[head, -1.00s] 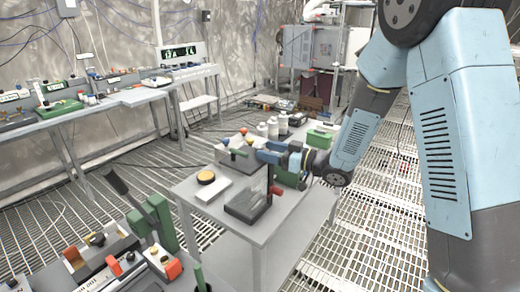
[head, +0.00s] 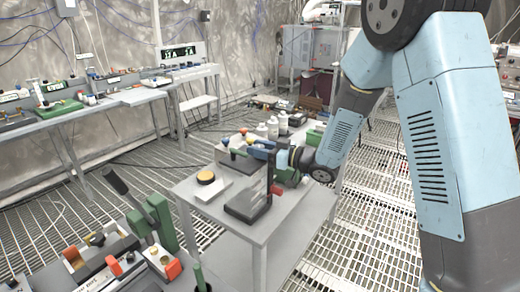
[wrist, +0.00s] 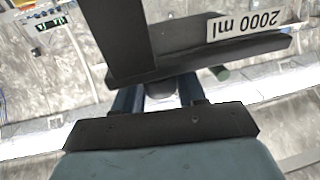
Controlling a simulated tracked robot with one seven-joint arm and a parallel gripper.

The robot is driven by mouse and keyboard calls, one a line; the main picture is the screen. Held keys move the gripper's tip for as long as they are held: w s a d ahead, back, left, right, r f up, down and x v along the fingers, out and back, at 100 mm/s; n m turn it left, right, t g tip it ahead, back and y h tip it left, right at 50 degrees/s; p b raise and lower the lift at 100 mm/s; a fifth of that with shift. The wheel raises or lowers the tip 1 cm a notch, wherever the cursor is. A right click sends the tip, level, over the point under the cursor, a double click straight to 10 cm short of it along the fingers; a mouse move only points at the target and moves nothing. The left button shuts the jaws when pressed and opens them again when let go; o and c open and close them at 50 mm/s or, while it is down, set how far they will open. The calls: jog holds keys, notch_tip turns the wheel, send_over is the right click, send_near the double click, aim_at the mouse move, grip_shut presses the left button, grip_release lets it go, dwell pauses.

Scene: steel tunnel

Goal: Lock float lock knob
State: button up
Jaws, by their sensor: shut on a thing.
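A dark stand (head: 246,209) with a flat base and an upright post stands on the near part of the grey table. In the wrist view its dark body (wrist: 170,60) fills the top and carries an upside-down "2000 ml" label (wrist: 250,27). My gripper (head: 256,150) reaches in from the right at the top of the post. In the wrist view its two blue fingers (wrist: 158,95) are shut on a small dark knob (wrist: 160,88) under the stand's plate. The fingers and plate hide most of this float lock knob.
A red part (head: 277,190) sticks out beside the post. A white scale with a yellow-topped round piece (head: 206,177) lies to the left. White bottles (head: 272,127) stand behind. A bench (head: 110,100) lines the left wall; grating floor lies between.

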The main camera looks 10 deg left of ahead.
jog(key=shift+d, duration=0.1)
jog(key=c, duration=0.3)
jog(key=shift+m+t, duration=0.4)
jog(key=shift+t, duration=0.2)
jog(key=m+t+h, duration=0.1)
jog(key=m+t, duration=0.1)
jog(key=m+t+h, duration=0.1)
jog(key=t+h, duration=0.1)
jog(key=t, duration=0.1)
jog(key=shift+s+m, duration=0.1)
jog(key=shift+m, duration=0.3)
jog(key=shift+m+t+h, duration=1.2)
jog(key=shift+t+h, duration=0.1)
jog(key=shift+t, duration=0.2)
jog(key=o, duration=0.9)
